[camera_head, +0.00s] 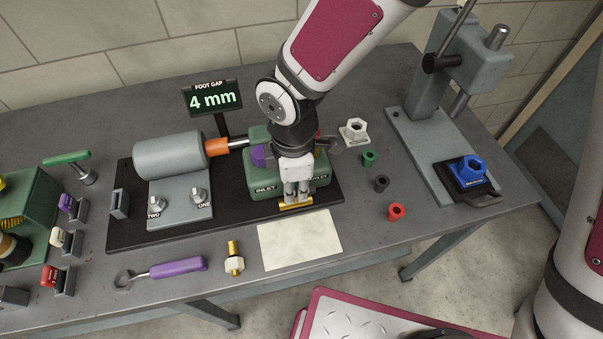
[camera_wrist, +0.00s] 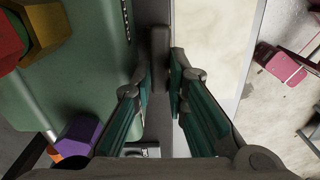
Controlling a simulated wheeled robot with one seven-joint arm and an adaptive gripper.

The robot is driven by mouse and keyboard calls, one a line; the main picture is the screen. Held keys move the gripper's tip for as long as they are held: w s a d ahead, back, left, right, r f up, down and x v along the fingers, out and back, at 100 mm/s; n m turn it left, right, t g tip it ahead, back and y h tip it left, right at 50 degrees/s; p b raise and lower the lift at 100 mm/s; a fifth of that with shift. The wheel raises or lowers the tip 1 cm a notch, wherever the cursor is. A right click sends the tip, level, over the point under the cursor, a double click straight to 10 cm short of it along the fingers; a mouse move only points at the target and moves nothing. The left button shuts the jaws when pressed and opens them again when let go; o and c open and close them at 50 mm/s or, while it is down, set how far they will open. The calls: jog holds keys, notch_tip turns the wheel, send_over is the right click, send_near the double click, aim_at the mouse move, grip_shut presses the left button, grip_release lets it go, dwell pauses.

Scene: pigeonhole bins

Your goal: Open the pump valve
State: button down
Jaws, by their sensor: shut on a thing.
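A yellow, brass-like bar (camera_head: 296,207) lies low at the pump's front, probably the valve handle. My gripper (camera_head: 296,192) points down over the pump's front edge, and its fingers are shut on this bar. In the wrist view my gripper (camera_wrist: 160,75) has a finger on each side of a dark bar (camera_wrist: 158,45). My wrist hides part of the pump's top.
A grey motor cylinder (camera_head: 168,155) and a "4 mm" display (camera_head: 212,97) stand left. A cream sheet (camera_head: 300,240), a brass fitting (camera_head: 234,262) and a purple-handled wrench (camera_head: 178,267) lie in front. Small coloured sockets (camera_head: 381,184) and a press (camera_head: 430,140) are right.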

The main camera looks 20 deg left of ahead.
aim_at(295, 190)
jog(key=c, duration=1.7)
grip_release()
jog(key=shift+r, duration=0.1)
notch_tip(295, 190, up, 6)
jog(key=p, duration=0.4)
notch_tip(295, 190, up, 12)
jog(key=shift+f, duration=0.1)
